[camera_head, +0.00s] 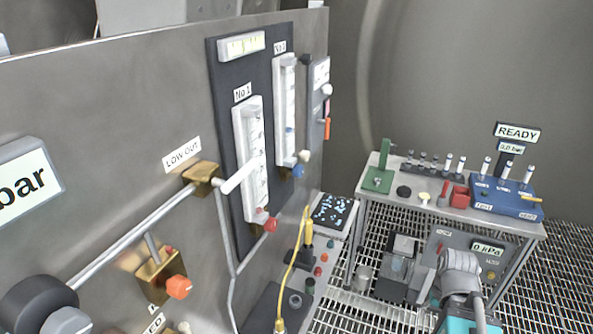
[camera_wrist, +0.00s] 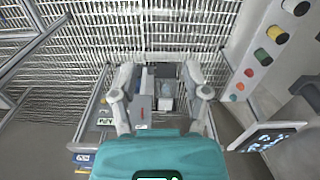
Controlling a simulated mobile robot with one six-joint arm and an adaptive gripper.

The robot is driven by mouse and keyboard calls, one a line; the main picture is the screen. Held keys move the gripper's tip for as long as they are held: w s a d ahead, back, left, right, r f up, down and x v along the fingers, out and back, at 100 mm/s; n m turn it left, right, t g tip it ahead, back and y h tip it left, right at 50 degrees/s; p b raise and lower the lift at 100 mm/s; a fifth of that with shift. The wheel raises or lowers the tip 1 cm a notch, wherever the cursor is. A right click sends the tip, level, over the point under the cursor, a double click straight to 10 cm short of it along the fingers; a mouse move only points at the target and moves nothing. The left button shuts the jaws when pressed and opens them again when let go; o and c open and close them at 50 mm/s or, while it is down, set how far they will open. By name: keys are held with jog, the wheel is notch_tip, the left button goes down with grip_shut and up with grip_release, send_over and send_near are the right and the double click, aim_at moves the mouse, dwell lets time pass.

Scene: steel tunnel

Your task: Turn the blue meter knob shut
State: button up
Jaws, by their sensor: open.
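The blue knob (camera_head: 298,171) sits at the foot of the meter marked No 2 (camera_head: 287,110), on the dark panel plate. It is small in the head view, and how far it is turned cannot be told. My gripper (camera_wrist: 160,70) is open and empty in the wrist view. It points down toward the grating floor, with its fingers apart. In the head view my arm is at the lower right, well away from the knob. The knob cannot be made out in the wrist view.
Meter No 1 (camera_head: 252,160) with a red knob (camera_head: 270,224) stands left of No 2. A pipe (camera_head: 130,240) and an orange-handled brass valve (camera_head: 160,275) stick out from the panel. A tool-laden bench (camera_head: 450,212) stands right. A yellow cable (camera_head: 296,245) hangs below the meters.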

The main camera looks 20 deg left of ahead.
jog(key=shift+o, duration=1.1)
jog(key=shift+w+a, duration=0.2)
jog(key=shift+a, duration=0.15)
jog(key=m+t+y+p, duration=0.1)
jog(key=m+y+p, duration=0.5)
jog(key=m+y, duration=1.3)
send_near(302, 172)
jog(key=d+r+h, duration=0.1)
jog(key=d, duration=0.2)
jog(key=shift+s+a+m, duration=0.1)
jog(key=shift+s+m, duration=0.2)
jog(key=shift+a, duration=0.15)
jog(key=shift+w+a, duration=0.15)
jog(key=shift+a, duration=2.1)
jog(key=shift+w+a, duration=0.2)
jog(key=shift+a, duration=2.05)
jog(key=shift+w+a, duration=0.15)
jog(key=shift+a, duration=2.1)
